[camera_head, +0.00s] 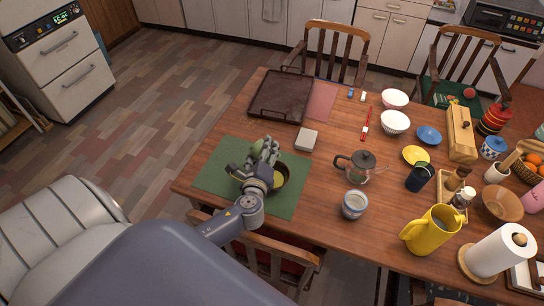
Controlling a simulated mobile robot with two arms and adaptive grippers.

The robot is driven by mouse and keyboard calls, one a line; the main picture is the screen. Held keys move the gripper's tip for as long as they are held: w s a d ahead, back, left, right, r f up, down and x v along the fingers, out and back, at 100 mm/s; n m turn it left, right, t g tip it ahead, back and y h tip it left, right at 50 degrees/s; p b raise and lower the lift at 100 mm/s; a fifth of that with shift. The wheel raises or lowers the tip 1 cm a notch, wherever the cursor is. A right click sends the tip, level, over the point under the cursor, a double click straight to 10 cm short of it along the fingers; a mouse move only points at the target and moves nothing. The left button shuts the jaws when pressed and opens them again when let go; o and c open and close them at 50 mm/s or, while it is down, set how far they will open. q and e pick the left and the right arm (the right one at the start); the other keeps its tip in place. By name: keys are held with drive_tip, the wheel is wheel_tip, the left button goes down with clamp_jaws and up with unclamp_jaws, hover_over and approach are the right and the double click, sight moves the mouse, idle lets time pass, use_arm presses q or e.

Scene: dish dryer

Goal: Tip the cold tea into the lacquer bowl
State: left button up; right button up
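A dark round bowl (287,174) with a yellowish inside stands on a green placemat (212,168) at the table's left front; I take it to be the lacquer bowl. My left gripper (264,150) is over the bowl's left and far side and hides part of it. I cannot tell whether its fingers are open or shut, or hold anything. A glass teapot (362,168) with a dark lid stands upright to the right, apart from the gripper. A blue-and-white cup (355,204) stands in front of it. Which vessel holds the tea is unclear. My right gripper is not in view.
A dark tray (281,96) and a small pale box (306,140) lie behind the placemat. A yellow jug (432,231), paper roll (497,252) and several bowls crowd the right side. A chair (268,250) stands at the front edge. Bare wood lies between placemat and teapot.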

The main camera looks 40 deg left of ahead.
use_arm(q)
drive_tip(key=shift+d+r+m+t+y+b, duration=0.25)
drive_tip(key=shift+d+m+t+y+b, duration=0.6)
drive_tip(key=shift+m+b, duration=0.8)
idle(1.3)
drive_tip(key=shift+s+n, duration=0.1)
drive_tip(key=shift+n, duration=0.25)
idle(0.4)
